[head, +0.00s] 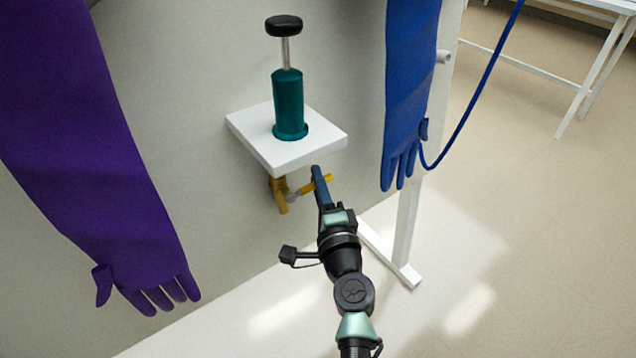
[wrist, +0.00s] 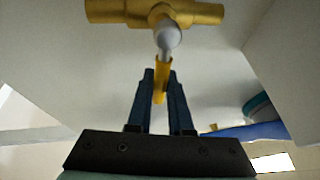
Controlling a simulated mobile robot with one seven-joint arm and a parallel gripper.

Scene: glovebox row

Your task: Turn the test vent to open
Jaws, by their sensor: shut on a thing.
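The test vent is a brass valve body (head: 279,194) on the wall below a small white shelf, with a grey stem and a yellow lever handle (head: 329,179). In the wrist view the brass body (wrist: 155,12) runs across the top, and the yellow handle (wrist: 161,80) points down toward me from the grey stem (wrist: 167,38). My gripper (head: 318,172) is shut on the yellow handle, with one blue finger on each side of it in the wrist view (wrist: 161,75). The fingers hide part of the handle in the head view.
The white shelf (head: 258,146) juts out just above the vent and carries a teal hand pump (head: 289,105) with a black knob. A purple glove (head: 90,150) hangs at left and a blue glove (head: 408,90) at right, with a blue hose (head: 481,90). A white stand leg (head: 408,215) is to the right.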

